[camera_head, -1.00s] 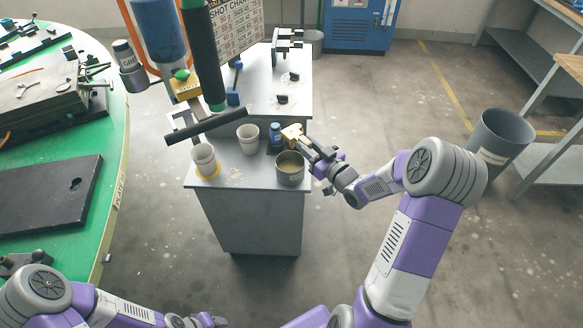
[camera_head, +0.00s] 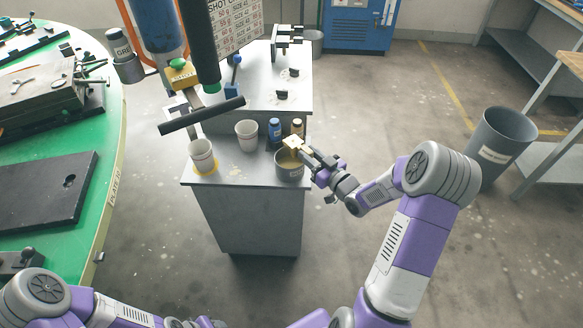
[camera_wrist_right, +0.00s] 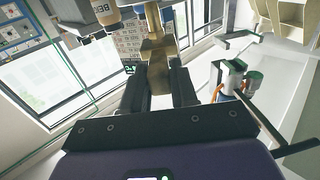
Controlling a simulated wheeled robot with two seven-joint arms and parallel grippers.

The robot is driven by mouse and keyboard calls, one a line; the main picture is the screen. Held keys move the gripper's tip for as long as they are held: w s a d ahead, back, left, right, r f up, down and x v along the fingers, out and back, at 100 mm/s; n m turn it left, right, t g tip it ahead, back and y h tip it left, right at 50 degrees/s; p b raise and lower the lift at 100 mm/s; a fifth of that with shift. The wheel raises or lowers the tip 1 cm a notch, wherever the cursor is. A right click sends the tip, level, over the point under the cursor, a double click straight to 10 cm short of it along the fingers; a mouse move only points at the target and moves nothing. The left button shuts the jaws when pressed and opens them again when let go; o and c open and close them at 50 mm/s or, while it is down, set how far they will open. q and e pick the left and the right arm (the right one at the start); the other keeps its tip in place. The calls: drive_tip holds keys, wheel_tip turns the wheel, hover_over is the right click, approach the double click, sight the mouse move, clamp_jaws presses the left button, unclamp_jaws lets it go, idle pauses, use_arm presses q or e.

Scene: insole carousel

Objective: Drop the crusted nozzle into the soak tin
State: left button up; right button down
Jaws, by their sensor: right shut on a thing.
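The crusted nozzle (camera_head: 293,143) is a brass-coloured piece held in my right gripper (camera_head: 303,153). The soak tin (camera_head: 288,171) is a grey round can at the right front corner of the grey cabinet top. The nozzle shows over the tin's far rim, apparently above it; the exact height is hard to tell. The right fingers come in from the right and are shut on the nozzle. In the right wrist view the nozzle (camera_wrist_right: 158,62) sticks out between the two dark fingers. My left arm shows at the bottom left, its fingers out of view.
Two pale cups (camera_head: 247,136) (camera_head: 202,156) stand left of the tin. A blue bottle (camera_head: 274,131) and an amber bottle (camera_head: 297,127) stand behind it. A dark bar (camera_head: 202,115) hangs over the cabinet's left side. A green round table (camera_head: 101,172) is at left, a grey bin (camera_head: 501,140) at right.

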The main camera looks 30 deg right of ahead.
drive_tip(key=c, duration=0.8)
unclamp_jaws()
drive_tip(key=s, duration=0.2)
drive_tip(key=s+p, duration=0.1)
drive_tip(key=s, duration=0.2)
drive_tip(key=s+d, duration=0.1)
drive_tip(key=s, duration=0.1)
drive_tip(key=shift+s+d, duration=0.1)
drive_tip(key=shift+s, duration=0.15)
drive_tip(key=s+a+f+m+g+p, duration=0.2)
drive_tip(key=a+f+m+g+p, duration=0.2)
drive_tip(key=a+f+g, duration=0.9)
drive_tip(key=s+a+f+g, duration=0.1)
drive_tip(key=s+a+f, duration=0.2)
drive_tip(key=s+a, duration=0.1)
drive_tip(key=s+a+f+g+p, duration=0.1)
drive_tip(key=s+a+f+g, duration=0.1)
drive_tip(key=s+a, duration=0.3)
drive_tip(key=s+a+f+g+y, duration=0.1)
drive_tip(key=s+a+f, duration=0.3)
drive_tip(key=s+a, duration=0.1)
drive_tip(key=shift+s+a+f+m, duration=0.2)
drive_tip(key=shift+s+m, duration=0.05)
drive_tip(key=shift+m, duration=0.05)
